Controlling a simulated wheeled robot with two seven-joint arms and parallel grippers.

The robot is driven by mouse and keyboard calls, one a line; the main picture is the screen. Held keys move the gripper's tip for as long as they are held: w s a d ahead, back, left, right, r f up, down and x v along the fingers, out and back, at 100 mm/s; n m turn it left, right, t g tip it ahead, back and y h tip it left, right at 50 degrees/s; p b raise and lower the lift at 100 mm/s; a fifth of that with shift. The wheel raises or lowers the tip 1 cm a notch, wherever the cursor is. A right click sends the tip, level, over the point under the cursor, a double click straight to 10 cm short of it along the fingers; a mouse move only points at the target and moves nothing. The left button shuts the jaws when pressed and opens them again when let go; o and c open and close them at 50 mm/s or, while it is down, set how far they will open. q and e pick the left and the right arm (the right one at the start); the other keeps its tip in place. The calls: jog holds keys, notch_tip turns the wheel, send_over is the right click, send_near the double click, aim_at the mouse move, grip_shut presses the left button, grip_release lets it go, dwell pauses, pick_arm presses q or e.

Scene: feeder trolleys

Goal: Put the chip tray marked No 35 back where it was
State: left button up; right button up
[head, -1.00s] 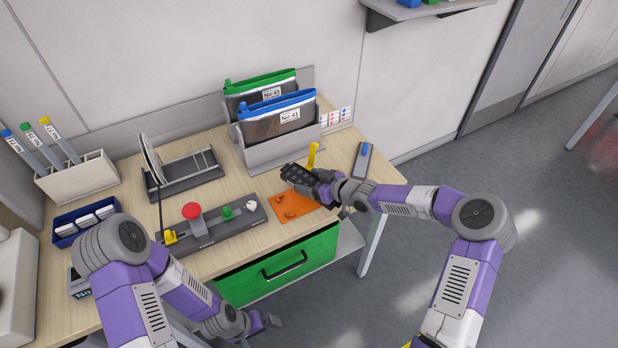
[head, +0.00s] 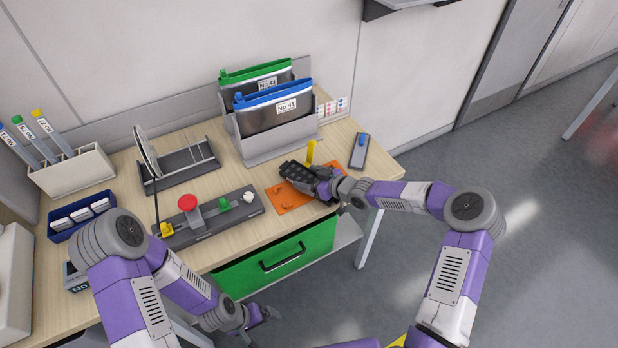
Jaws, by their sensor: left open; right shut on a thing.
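My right gripper (head: 314,180) is shut on a dark tray with rows of pockets (head: 297,173), which I take to be the chip tray. No number can be read on it. The tray is over the back part of an orange mat (head: 284,199) on the desk, close to an upright yellow post (head: 311,152). I cannot tell whether it touches the mat. The gripper partly hides the tray's right end. My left gripper (head: 266,316) is open and empty, low in front of the green drawer.
A rack with two pouches (head: 272,146) stands behind the tray. A grey box with a blue switch (head: 360,150) lies right of it. A control panel with a red button (head: 188,203) is left of the mat. The green drawer (head: 275,262) is below.

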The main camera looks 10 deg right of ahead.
jog(key=shift+f+b, duration=0.35)
jog(key=shift+f, duration=0.15)
jog(key=o, duration=1.1)
